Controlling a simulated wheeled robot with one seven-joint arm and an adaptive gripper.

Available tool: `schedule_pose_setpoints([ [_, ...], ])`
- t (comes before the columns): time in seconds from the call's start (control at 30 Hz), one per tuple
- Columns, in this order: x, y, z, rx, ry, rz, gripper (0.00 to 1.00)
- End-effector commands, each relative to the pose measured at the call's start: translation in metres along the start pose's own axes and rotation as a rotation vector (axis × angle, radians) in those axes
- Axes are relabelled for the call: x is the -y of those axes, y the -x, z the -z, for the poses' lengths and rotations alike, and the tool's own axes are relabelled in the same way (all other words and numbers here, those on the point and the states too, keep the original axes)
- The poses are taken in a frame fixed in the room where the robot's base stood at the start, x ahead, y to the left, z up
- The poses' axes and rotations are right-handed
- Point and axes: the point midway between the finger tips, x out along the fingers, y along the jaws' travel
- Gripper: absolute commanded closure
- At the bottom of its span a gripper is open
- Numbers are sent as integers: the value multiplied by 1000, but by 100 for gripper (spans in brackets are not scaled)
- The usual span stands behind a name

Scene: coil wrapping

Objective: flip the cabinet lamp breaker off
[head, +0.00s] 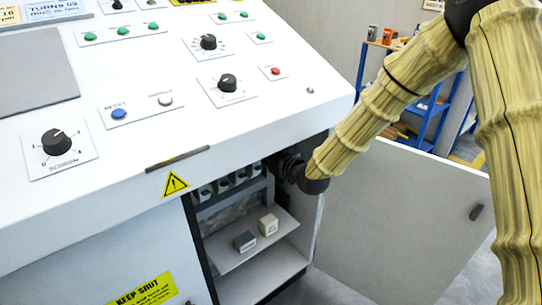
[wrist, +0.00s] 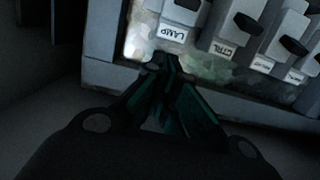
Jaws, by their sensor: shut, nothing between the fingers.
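In the wrist view the lamp breaker (wrist: 178,14) is a pale block with a dark lever at the top edge of the picture, and a white LAMP label (wrist: 172,33) below it. The lever is partly cut off, so I cannot tell its position. My gripper (wrist: 163,64) is shut and empty, its fingertips just below the label; I cannot tell whether they touch the panel. In the head view the breaker row (head: 225,184) shows inside the open cabinet, under the sloping console. My gripper's dark end reaches in at the row's right; its fingertips are hidden there.
The CTRL breaker (wrist: 235,25) and more breakers stand close on the right in the wrist view. A cabinet shelf (head: 225,262) holds a dark block (head: 244,241) and a pale block (head: 268,224). The open door (head: 400,220) stands right. The console edge overhangs the opening.

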Motion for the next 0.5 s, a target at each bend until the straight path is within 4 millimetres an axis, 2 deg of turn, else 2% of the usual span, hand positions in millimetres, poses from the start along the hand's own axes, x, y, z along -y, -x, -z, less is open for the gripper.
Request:
schedule_pose_setpoints([
  [0.1, 0, -18, -1, 1, 1, 0, 100],
  [0.3, 0, -9, -25, 3, -1, 0, 100],
  [0.5, 0, -4, -36, 1, 0, -1, 100],
])
